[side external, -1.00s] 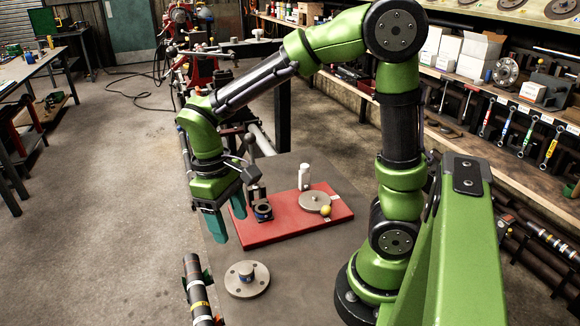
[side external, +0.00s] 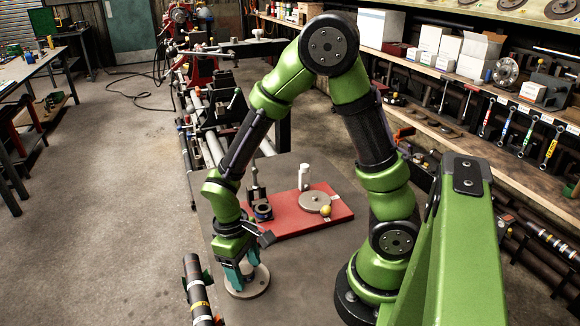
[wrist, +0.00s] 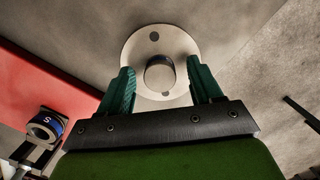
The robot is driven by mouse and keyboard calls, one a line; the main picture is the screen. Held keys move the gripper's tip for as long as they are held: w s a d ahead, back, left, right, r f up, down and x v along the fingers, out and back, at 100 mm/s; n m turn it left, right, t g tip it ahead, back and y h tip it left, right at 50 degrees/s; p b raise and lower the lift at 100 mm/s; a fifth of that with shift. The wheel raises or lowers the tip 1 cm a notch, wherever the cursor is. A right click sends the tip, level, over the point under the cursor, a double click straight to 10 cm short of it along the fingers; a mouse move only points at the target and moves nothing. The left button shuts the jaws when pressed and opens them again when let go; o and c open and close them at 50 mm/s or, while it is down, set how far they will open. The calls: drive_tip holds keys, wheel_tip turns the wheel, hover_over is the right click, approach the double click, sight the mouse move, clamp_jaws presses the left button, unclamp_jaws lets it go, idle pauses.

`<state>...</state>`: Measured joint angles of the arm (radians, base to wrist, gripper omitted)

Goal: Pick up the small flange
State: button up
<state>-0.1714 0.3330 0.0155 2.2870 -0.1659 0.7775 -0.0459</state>
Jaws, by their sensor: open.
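The round grey flange with a raised central hub (side external: 254,291) lies flat on the dark table at the front. It also shows in the wrist view (wrist: 160,40), with a hole in its disc. My gripper (side external: 240,278) is low over this flange and points down. In the wrist view my gripper's teal fingers (wrist: 162,80) are open, one on each side of the hub, with a gap on both sides. Nothing is held. The fingers hide part of the flange in the side view.
Bare table lies to the flange's right.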

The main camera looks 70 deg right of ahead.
clamp_jaws()
idle(0.3)
